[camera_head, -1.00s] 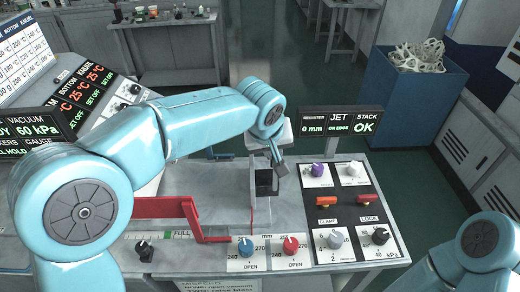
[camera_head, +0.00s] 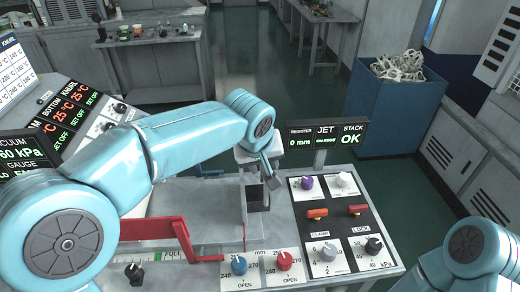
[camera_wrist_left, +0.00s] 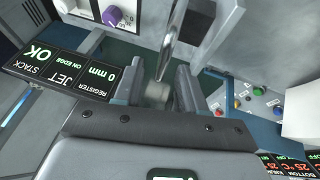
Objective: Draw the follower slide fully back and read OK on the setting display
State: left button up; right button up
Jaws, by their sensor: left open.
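The setting display (camera_head: 326,135) stands behind the bench and reads REGISTER 0 mm, JET ON EDGE and STACK OK. It also shows upside down in the left wrist view (camera_wrist_left: 60,78). My left gripper (camera_head: 270,178) points down over the middle of the bench, above a dark upright block (camera_head: 258,198). In the left wrist view my left gripper (camera_wrist_left: 157,85) has its fingers apart, with a shiny metal rod and round end (camera_wrist_left: 158,92) seen between them. I cannot tell whether they touch it, or which part is the follower slide. My right gripper is out of view.
A red bar (camera_head: 155,229) bends along the bench's front left, near a black knob (camera_head: 134,271). Blue (camera_head: 239,265) and red (camera_head: 284,261) knobs sit at the front. A black control panel (camera_head: 333,215) lies right. A blue bin (camera_head: 395,110) stands behind.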

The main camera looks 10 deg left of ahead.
pick_arm(q)
jog(key=d+v, duration=0.1)
jog(key=v, duration=1.4)
jog(key=shift+a+r+b, duration=0.2)
jog(key=shift+a+b, duration=0.05)
jog(key=shift+b, duration=0.05)
jog(key=shift+s, duration=0.2)
